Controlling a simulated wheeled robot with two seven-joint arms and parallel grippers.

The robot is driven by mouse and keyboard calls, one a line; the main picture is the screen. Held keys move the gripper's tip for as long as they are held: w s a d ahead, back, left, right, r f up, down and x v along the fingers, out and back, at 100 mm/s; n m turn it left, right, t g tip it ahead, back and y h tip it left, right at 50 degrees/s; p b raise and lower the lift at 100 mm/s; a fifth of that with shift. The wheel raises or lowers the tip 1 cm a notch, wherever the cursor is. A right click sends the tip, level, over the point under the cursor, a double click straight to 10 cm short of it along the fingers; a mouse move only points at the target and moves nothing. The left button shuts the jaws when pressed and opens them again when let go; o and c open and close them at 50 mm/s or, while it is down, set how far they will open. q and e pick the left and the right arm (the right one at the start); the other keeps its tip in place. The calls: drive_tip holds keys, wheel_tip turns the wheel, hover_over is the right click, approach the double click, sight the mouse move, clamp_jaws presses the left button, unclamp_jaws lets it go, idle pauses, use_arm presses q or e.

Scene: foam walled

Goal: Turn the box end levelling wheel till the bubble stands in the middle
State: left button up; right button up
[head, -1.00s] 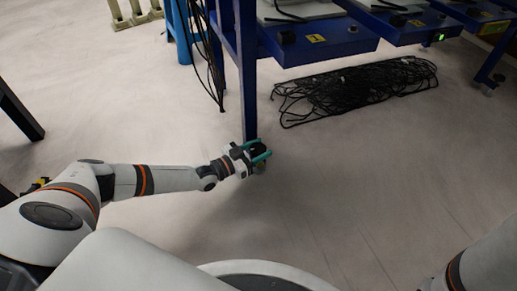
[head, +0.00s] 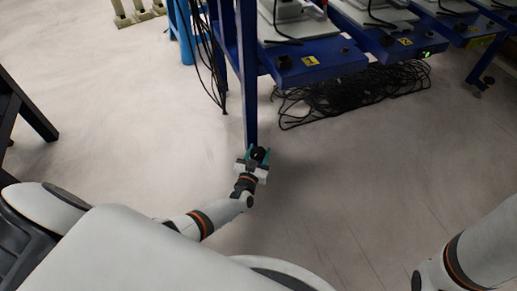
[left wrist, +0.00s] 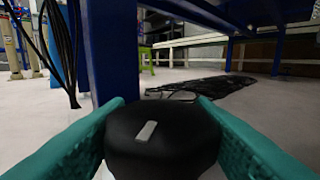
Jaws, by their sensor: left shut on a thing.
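The levelling wheel (head: 260,154) is a black round knob at the foot of a blue bench leg (head: 248,95). In the left wrist view the wheel (left wrist: 165,150) fills the lower middle, with a pale bar mark on its top. My left gripper (head: 258,155) has its teal fingers on either side of the wheel. In the left wrist view my left gripper (left wrist: 160,130) is shut on it. No bubble can be made out in either view. My right gripper is out of the picture; only part of my right arm shows at the lower right.
The blue bench (head: 315,65) carries light panels and cables. A heap of black cables (head: 350,92) lies on the floor beneath it. More cables hang left of the leg. A dark leg stands at far left. The floor (head: 330,190) in front is clear.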

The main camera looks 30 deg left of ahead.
use_arm(q)
drive_tip(key=shift+n+y, duration=0.6)
drive_tip(key=shift+y, duration=0.3)
drive_tip(key=shift+g+y, duration=0.3)
drive_tip(key=o, duration=1)
